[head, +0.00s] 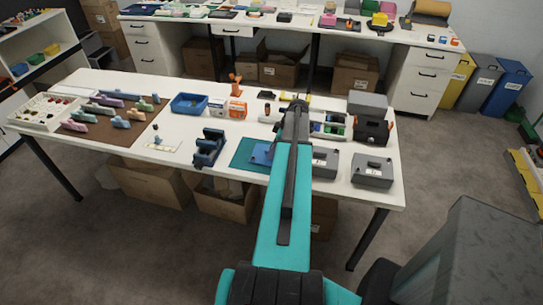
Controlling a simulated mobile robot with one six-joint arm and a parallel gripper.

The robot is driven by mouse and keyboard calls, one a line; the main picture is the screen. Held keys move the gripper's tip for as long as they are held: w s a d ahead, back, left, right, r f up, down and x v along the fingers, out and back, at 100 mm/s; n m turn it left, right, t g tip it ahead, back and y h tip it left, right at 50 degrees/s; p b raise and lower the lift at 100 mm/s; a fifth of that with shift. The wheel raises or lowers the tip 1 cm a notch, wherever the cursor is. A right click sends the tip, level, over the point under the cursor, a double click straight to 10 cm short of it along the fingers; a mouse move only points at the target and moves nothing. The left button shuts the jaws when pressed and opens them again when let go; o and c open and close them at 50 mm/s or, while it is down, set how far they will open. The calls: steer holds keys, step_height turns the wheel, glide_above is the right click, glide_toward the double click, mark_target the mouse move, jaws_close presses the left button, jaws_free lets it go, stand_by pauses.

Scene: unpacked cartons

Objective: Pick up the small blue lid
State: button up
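A small flat blue piece (261,152), which looks like the blue lid, lies on a dark green mat (241,160) near the front edge of the white table. My arm covers its right side. My arm reaches over the table from the bottom of the picture. My gripper (297,104) is at the far end of the arm, beyond the blue piece, small and dark against other dark things. I cannot tell whether its fingers are open or shut, or how high it is.
A dark blue holder (209,147) stands left of the mat. Grey boxes (372,170) stand to the right, with a black toolbox (371,130) behind. A blue tray (189,103) and orange-white boxes (236,109) are farther back. The front table edge (340,196) is close.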

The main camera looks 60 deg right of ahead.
steer(key=shift+c, duration=0.5)
jaws_close()
steer(key=shift+r, duration=0.2)
step_height(320, 180, up, 10)
steer(key=b, duration=0.3)
steer(key=shift+f+b, duration=0.15)
steer(key=shift+b, duration=0.15)
stand_by(0.6)
